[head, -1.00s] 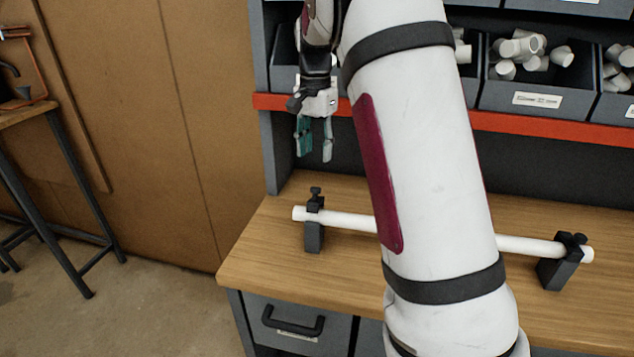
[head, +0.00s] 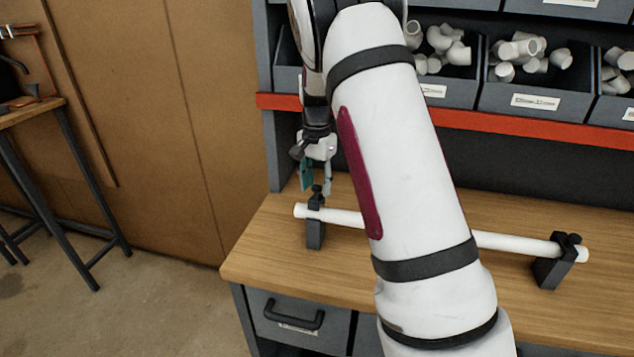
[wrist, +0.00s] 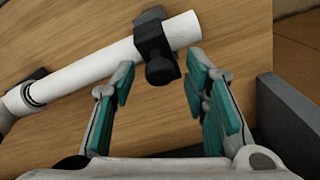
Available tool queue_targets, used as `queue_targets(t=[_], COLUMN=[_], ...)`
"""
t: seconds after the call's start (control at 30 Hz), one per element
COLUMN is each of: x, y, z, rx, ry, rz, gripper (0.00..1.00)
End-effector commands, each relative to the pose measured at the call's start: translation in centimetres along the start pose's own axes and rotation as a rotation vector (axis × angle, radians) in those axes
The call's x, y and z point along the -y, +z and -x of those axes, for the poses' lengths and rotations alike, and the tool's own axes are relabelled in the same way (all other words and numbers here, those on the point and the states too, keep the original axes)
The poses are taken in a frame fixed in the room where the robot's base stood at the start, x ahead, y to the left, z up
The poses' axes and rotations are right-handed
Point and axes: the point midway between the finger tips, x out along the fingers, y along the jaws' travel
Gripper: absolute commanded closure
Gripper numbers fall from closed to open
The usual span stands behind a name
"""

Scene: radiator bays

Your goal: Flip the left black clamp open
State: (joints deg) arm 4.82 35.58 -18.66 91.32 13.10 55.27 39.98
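The left black clamp (head: 315,230) stands on the wooden bench, shut over the left end of a white pipe (head: 345,217). Its dark knob (head: 317,190) sticks up on top. In the wrist view the clamp (wrist: 150,37) is near the top centre, with its round knob (wrist: 162,71) towards my gripper. My gripper (head: 318,190) is just above and behind the clamp in the head view. In the wrist view the teal-padded fingers of my gripper (wrist: 157,80) are apart, one on each side of the knob, with nothing held. Whether a finger touches the clamp is unclear.
A second black clamp (head: 555,262) holds the pipe's right end. The wooden bench (head: 275,262) is clear around the left clamp. Grey bins (head: 535,95) of white fittings stand on the shelf behind, above a red rail (head: 540,137). My arm hides the pipe's middle.

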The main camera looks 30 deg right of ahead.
Motion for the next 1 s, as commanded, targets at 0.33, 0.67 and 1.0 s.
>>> queue_targets(t=[0.33, 0.67, 1.0], x=[0.0, 0.8, 1.4], y=[0.0, -1.3, -2.5], z=[0.1, -0.2, 0.0], rx=[0.000, 0.090, 0.251], ry=[0.000, 0.036, 0.102], rz=[0.000, -0.003, -0.002], gripper=[1.00, 1.00, 1.00])
